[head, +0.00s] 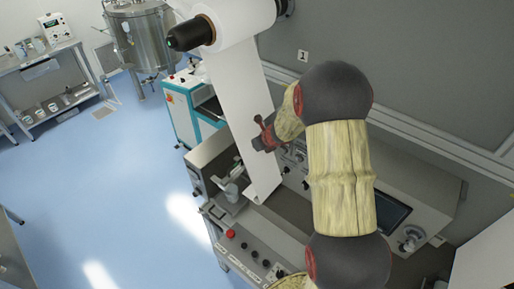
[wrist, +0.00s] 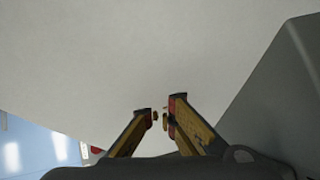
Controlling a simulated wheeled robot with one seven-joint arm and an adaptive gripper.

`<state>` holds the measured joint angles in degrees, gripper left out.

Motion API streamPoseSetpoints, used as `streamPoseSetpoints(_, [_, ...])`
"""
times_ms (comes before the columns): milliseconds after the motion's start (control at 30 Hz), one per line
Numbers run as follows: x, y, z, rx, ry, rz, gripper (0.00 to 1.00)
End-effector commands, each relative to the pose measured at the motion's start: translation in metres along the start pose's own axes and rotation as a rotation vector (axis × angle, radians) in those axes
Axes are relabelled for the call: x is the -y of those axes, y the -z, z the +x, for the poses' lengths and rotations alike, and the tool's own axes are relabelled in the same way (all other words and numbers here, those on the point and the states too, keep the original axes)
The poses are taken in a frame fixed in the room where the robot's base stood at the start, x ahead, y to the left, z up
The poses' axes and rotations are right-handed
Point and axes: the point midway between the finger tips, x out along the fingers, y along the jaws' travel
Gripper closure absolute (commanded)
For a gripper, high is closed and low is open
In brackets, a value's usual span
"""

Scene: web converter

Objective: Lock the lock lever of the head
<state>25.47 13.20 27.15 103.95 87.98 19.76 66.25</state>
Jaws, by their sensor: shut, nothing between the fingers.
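My gripper (wrist: 160,116) is shut and empty, its two tips close together low in the wrist view. Behind the tips a plain pale surface fills most of that view, apparently the web. In the head view, my gripper (head: 263,136) is small and dark, beside the right edge of the hanging white web (head: 243,120). A small grey and white fitting (head: 232,180) on the machine, left of the web's lower part, may be the head. I cannot make out its lock lever in either view.
The converter's front control panel (head: 252,250) has a red button and several dark knobs. A white roll (head: 238,18) is above the web. A dark grey slab (wrist: 285,95) stands at right in the wrist view. Blue floor (head: 110,200) is open at left.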

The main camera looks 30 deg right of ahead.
Motion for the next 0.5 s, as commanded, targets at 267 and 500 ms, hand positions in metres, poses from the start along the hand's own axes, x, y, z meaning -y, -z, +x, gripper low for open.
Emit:
streamPoseSetpoints(267, [-0.001, -0.011, 0.014, -0.002, -0.001, 0.001, 1.0])
streamPoseSetpoints(500, [-0.001, -0.012, 0.015, -0.001, -0.001, 0.001, 1.0])
